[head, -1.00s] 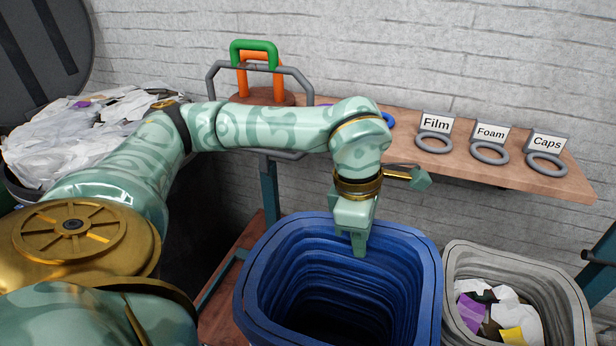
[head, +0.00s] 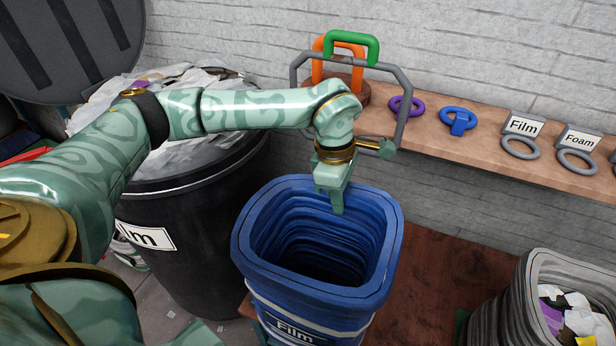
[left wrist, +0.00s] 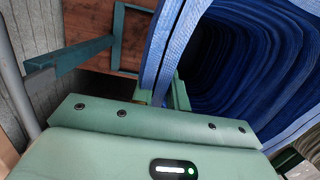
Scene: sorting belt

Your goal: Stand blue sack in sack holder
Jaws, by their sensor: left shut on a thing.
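The blue sack (head: 246,258) is open at the top, ribbed inside and labelled Film. It looks upright, in the middle of the head view; its bottom is cut off. My left gripper (head: 337,203) points down and is shut on the sack's far rim. The left wrist view shows the blue rim (left wrist: 168,50) between the fingers (left wrist: 162,96). A grey tube frame (head: 402,98), apparently the sack holder, stands behind my forearm at the shelf. My arm hides part of it, and the sack is in front of and below it. My right gripper is out of view.
A black bin (head: 185,215) labelled Film, heaped with white film, stands left of the sack. A wooden shelf (head: 468,138) carries orange and green handles, purple and blue rings and labelled grey rings. A grey sack (head: 507,300) with scraps is at lower right. Brown boards (head: 430,275) lie between the sacks.

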